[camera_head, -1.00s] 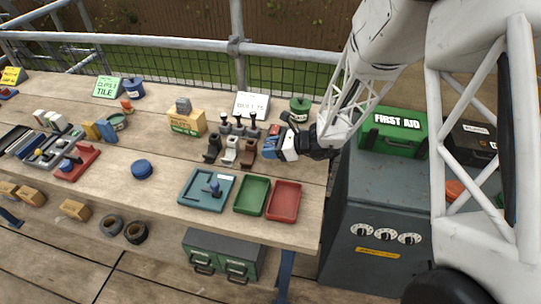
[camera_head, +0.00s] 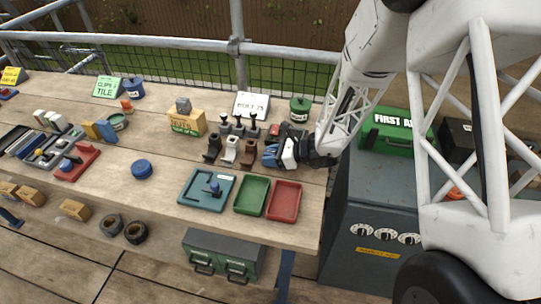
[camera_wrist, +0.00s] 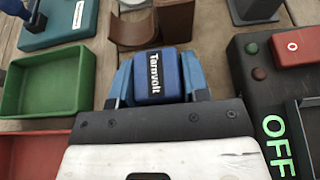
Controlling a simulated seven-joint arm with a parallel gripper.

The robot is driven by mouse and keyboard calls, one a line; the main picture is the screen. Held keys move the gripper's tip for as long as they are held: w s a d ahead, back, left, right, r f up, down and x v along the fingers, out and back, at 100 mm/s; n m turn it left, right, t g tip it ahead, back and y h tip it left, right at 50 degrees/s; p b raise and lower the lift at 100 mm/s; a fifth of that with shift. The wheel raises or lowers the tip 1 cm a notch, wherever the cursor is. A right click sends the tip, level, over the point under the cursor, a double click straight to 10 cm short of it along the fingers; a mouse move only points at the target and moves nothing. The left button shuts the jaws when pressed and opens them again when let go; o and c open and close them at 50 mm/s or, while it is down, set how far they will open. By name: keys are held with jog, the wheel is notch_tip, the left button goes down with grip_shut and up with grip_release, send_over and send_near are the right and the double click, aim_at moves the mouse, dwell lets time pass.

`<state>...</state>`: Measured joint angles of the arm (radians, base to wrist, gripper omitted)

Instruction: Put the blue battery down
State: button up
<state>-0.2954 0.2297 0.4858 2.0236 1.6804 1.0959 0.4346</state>
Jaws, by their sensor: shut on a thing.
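The blue battery (camera_wrist: 158,76), a block lettered "Tarnvolt", sits between the fingertips of my gripper (camera_wrist: 158,84) in the wrist view. The gripper's blue fingers are shut on its two sides. In the head view my gripper (camera_head: 269,154) is over the right part of the workbench, behind the red and green trays and beside the brown holder. The battery cannot be told apart from the blue fingers there. Whether its underside touches the bench is hidden.
A brown holder (camera_wrist: 176,20) and a white holder (camera_head: 230,150) stand close by. A dark box marked "OFF" (camera_wrist: 262,100) with a red block (camera_wrist: 296,46) is close on the right.

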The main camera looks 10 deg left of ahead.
jog(key=o, duration=1)
jog(key=shift+o, duration=0.2)
jog(key=shift+d+r, duration=0.1)
jog(key=shift+r, duration=0.05)
jog(key=shift+v, duration=5.95)
jog(key=s+d+r+n+t+h, duration=0.1)
jog(key=s+d+r+n+h, duration=0.5)
jog(key=s, duration=0.9)
jog(key=s+d+r+n+t+h, duration=0.1)
jog(key=s+d+r+n+h, duration=0.6)
jog(key=s+d+r+n, duration=0.4)
jog(key=s+d+r, duration=0.4)
jog(key=d+r, duration=0.2)
jog(key=shift+s+d+r+n+t+h, duration=0.15)
jog(key=shift+d+r+n+t+h, duration=0.15)
jog(key=shift+d+r+n, duration=0.1)
